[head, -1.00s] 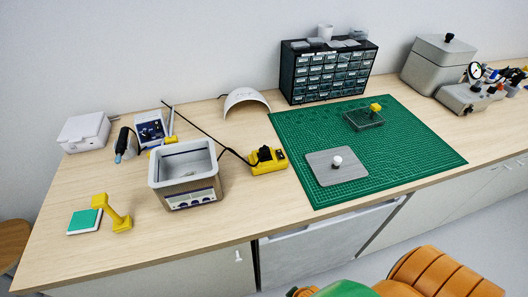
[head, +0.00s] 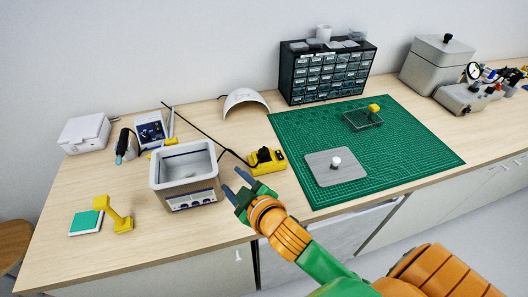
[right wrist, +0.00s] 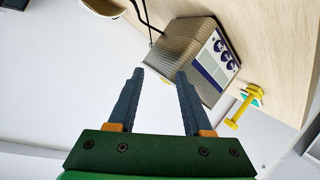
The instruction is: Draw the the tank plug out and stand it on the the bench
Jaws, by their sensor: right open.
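The tank plug looks to be the black plug (head: 265,154) seated in the yellow socket block (head: 268,166) on the bench. A black cable runs to it from the left. The tank (head: 183,163) is an open grey box with a control panel, left of the block; it also shows in the right wrist view (right wrist: 182,48). My right gripper (head: 233,179) is open and empty, over the bench's front part, between the tank and the block and short of the plug. The plug is not clearly seen in the right wrist view. My left gripper is not in view.
The bench (head: 130,257) has bare wood at front left. A yellow stand (head: 117,216) is left of the tank. A green mat (head: 405,150) with a grey plate (head: 325,174) lies right of the block. A white arch (head: 245,98) stands behind.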

